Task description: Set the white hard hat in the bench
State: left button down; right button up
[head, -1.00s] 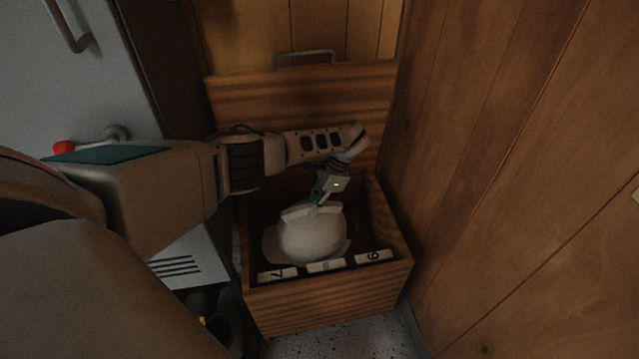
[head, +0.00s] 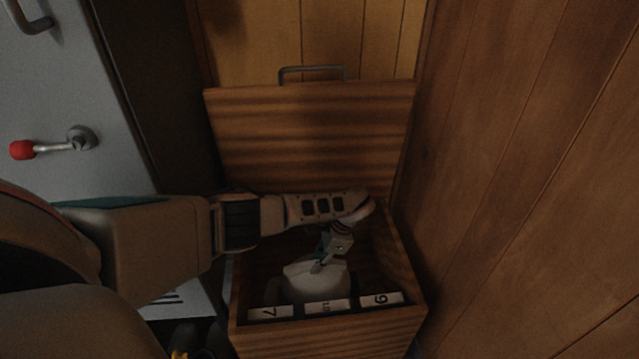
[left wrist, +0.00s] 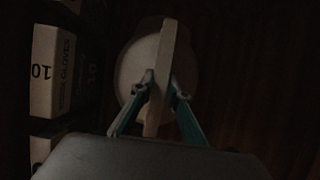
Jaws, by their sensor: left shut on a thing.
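The white hard hat (head: 318,286) is inside the open wooden bench (head: 330,328), low down between its walls. My left gripper (head: 318,268) reaches down into the bench and is shut on the hat's brim. In the left wrist view the two fingers pinch the brim (left wrist: 160,75) from both sides, with the rounded shell (left wrist: 135,72) behind it. The hat's underside and whatever it may rest on are hidden. My right gripper is not in view.
Several labelled boxes (head: 325,307) line the bench's front inside wall; one box (left wrist: 48,72) reads "GLOVES". The raised lid (head: 310,140) stands behind. A wood-panelled wall (head: 530,180) is close on the right. A grey door with a red-knobbed handle (head: 22,150) is at left.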

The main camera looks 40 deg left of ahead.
pick_arm(q)
jog(key=shift+w, duration=0.1)
jog(key=c, duration=2)
grip_release()
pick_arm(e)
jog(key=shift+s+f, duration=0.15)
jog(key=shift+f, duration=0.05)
pick_arm(q)
jog(key=shift+o, duration=0.2)
jog(key=p+v, duration=0.1)
jog(key=v, duration=0.3)
jog(key=shift+a+r, duration=0.1)
jog(key=p+v, duration=0.2)
jog(key=v, duration=0.6)
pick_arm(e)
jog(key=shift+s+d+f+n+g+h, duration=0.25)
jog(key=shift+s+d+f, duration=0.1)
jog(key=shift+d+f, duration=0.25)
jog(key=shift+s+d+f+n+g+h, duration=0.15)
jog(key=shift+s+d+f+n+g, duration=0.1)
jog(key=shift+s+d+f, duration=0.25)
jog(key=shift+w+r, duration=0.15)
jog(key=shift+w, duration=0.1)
